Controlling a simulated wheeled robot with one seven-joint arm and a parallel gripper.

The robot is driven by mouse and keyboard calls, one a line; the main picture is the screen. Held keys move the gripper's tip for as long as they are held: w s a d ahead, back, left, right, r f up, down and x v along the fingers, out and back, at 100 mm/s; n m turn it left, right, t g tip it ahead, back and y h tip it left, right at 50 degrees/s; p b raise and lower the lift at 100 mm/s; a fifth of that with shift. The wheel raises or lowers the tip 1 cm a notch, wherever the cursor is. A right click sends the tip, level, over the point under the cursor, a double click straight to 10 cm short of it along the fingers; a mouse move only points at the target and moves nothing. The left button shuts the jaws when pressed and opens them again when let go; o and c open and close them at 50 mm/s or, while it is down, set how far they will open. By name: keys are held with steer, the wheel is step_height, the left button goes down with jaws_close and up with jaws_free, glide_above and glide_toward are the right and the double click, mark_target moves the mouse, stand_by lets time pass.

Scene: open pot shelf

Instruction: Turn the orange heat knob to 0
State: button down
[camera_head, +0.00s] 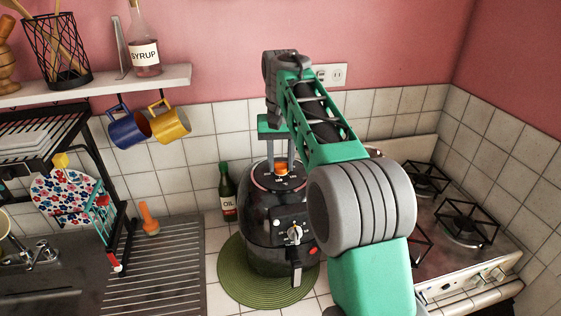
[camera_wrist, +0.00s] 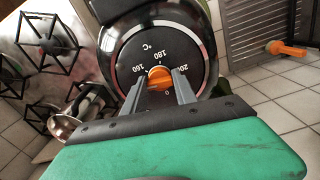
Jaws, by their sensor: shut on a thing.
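The orange heat knob (camera_head: 281,168) sits on top of a black air fryer (camera_head: 262,205). In the wrist view the knob (camera_wrist: 159,77) is between the two grey fingers of my gripper (camera_wrist: 158,88), which is shut on it from above. A dial with numbers around 160, 180 and 200, a °C mark and a 0 surrounds the knob. The 0 shows just below the knob in the wrist view; the knob's exact pointing is hard to tell. In the head view my gripper (camera_head: 281,160) reaches down to the knob.
The air fryer stands on a round green mat (camera_head: 232,275). An oil bottle (camera_head: 228,192) is close behind its left side. A stove (camera_head: 465,225) is at right, a drainboard (camera_head: 155,270) at left. Blue (camera_head: 128,130) and yellow (camera_head: 170,125) mugs hang under the shelf (camera_head: 95,88).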

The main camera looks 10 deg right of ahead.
steer(key=n, duration=0.5)
steer(key=shift+n, duration=0.3)
steer(key=n, duration=1.4)
steer(key=c, duration=1)
jaws_free()
